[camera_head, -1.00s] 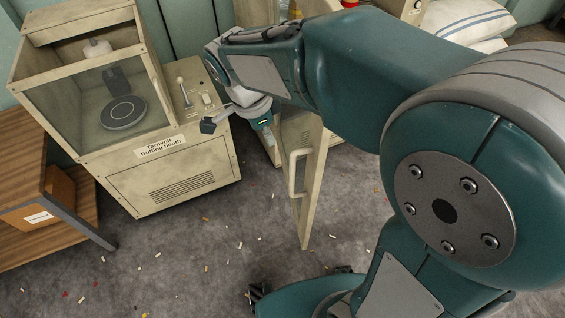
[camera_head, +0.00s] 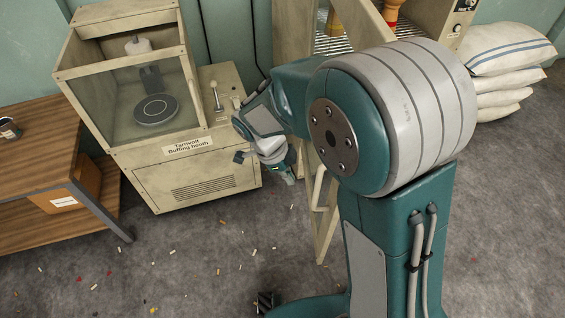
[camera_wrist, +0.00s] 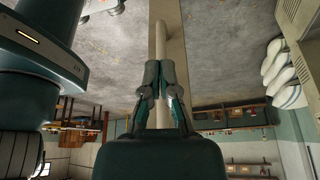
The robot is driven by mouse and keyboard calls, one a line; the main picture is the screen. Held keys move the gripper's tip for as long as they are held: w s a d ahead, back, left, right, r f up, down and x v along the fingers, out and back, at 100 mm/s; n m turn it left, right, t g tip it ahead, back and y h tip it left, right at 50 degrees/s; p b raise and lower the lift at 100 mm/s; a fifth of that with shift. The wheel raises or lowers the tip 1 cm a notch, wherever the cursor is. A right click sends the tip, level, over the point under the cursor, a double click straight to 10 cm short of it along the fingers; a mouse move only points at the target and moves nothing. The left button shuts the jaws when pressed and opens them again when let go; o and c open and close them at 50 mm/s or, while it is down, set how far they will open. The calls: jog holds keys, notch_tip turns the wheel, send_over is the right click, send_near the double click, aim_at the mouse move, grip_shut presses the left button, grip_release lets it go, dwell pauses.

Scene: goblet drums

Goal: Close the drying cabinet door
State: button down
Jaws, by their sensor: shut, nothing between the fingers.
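The drying cabinet (camera_head: 371,20) is beige and stands behind my arm, which hides much of it. Its beige door (camera_head: 325,232) stands open, swung out toward the camera, with a pale bar handle (camera_head: 318,187) on its left face. My gripper (camera_head: 289,180) is just left of the door, near handle height, pointing down and right. In the wrist view my gripper (camera_wrist: 161,66) has its fingers together and empty. The handle (camera_wrist: 160,38) shows beyond the fingertips, in front of the door (camera_wrist: 176,40). I cannot tell whether they touch.
A buffing booth (camera_head: 195,170) stands left of the gripper. A wooden bench (camera_head: 45,165) is at far left. White sacks (camera_head: 505,50) are stacked right of the cabinet. The grey floor (camera_head: 200,260) in front is open, with small scattered scraps.

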jog(key=d, duration=0.4)
jog(key=shift+s+d+f, duration=0.2)
jog(key=shift+s+f, duration=0.1)
jog(key=shift+s, duration=0.05)
